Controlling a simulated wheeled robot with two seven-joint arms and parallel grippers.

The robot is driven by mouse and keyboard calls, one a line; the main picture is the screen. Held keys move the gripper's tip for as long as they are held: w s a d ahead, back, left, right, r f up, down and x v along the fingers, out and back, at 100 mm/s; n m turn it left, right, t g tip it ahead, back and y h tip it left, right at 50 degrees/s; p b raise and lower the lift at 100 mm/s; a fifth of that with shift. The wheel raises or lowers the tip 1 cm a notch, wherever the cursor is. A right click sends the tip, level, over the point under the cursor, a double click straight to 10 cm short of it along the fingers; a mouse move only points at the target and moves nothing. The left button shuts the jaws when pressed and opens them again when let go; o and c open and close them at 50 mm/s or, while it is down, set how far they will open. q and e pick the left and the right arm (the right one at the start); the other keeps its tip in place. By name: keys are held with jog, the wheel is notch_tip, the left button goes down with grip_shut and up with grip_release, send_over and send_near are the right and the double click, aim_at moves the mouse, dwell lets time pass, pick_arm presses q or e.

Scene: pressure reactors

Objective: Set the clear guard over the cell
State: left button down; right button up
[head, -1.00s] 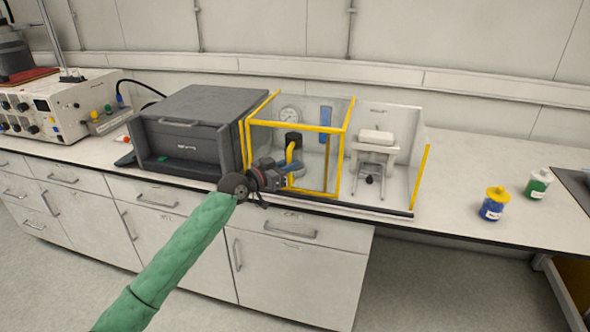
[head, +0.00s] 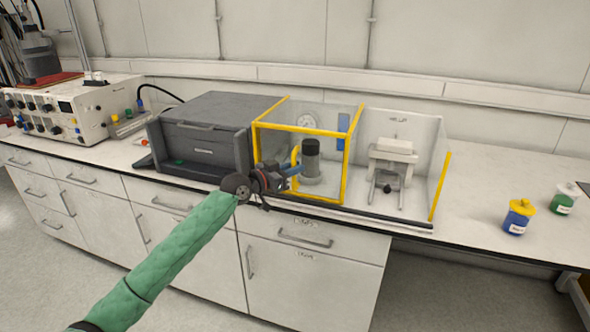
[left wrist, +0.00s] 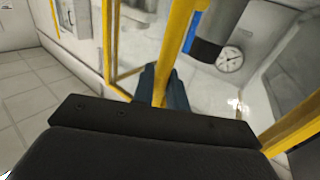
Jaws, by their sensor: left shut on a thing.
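The clear guard (head: 347,172) is a see-through box with yellow edges, standing at the left part of an open bay on the bench. The cell (head: 311,160), a grey cylinder with a dark top, shows through its front panel. The cell's dark body (left wrist: 218,25) also shows in the left wrist view. My left gripper (head: 288,171) is shut on the guard's yellow upright handle (head: 295,157); its fingers clasp the yellow bar (left wrist: 178,45) in the wrist view. The guard's lower edge is partly hidden by the gripper. My right gripper is out of view.
A dark grey box (head: 205,150) stands close left of the guard. A white press-like device (head: 393,165) stands right of it, before a clear side panel with a yellow post (head: 440,187). Blue (head: 517,218) and green (head: 563,200) jars stand at right.

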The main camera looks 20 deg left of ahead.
pick_arm(q)
jog(key=c, duration=1.8)
grip_release()
jog(key=shift+a, duration=0.3)
